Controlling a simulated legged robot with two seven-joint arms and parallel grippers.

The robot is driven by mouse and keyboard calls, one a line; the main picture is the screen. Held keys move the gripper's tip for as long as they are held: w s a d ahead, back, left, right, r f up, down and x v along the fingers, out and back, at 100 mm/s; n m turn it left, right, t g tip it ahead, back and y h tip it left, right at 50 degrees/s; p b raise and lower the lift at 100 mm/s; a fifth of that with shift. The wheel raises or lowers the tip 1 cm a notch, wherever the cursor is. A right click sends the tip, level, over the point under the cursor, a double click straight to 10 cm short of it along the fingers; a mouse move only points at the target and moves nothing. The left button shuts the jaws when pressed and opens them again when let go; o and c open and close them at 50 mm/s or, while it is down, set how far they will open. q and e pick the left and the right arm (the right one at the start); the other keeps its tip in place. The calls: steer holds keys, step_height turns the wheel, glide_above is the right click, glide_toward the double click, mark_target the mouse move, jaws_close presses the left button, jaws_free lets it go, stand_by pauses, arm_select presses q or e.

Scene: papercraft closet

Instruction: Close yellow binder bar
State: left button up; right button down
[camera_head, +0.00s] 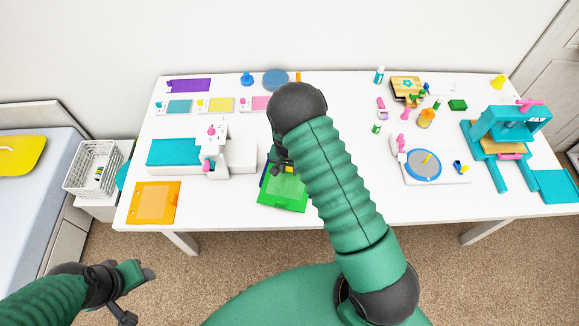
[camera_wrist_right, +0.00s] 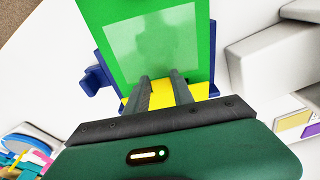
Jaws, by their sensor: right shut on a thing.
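The binder has a blue base (camera_wrist_right: 97,80) with a bright green sheet (camera_wrist_right: 205,28) on it, which also lies near the table's front edge in the head view (camera_head: 285,193). The yellow binder bar (camera_wrist_right: 161,92) crosses the sheet's near end in the right wrist view. My right gripper (camera_wrist_right: 160,78) is shut on the yellow bar, its two fingers close together over it. In the head view my right arm hides most of that gripper (camera_head: 279,168). My left gripper (camera_head: 138,288) hangs at the lower left, off the table, its jaw opening unclear.
A white machine with a teal sheet (camera_head: 172,152) and an orange sheet (camera_head: 155,202) are left of the binder. A white turntable base (camera_head: 447,178) and a teal press (camera_head: 482,133) stand on the right. The table (camera_head: 340,212) is bare in front of the turntable.

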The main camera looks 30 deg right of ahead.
steer(key=shift+s+a+f+t+h, duration=0.15)
steer(key=shift+a+f+t+h, duration=0.05)
steer(key=shift+f+t+h, duration=0.15)
steer(key=c, duration=1.1)
jaws_free()
steer(key=shift+d, duration=0.15)
steer(key=shift+r, duration=0.1)
steer(key=b+v, duration=0.1)
steer(key=v, duration=1.5)
steer(key=shift+r, duration=0.25)
steer(key=shift+s, duration=0.1)
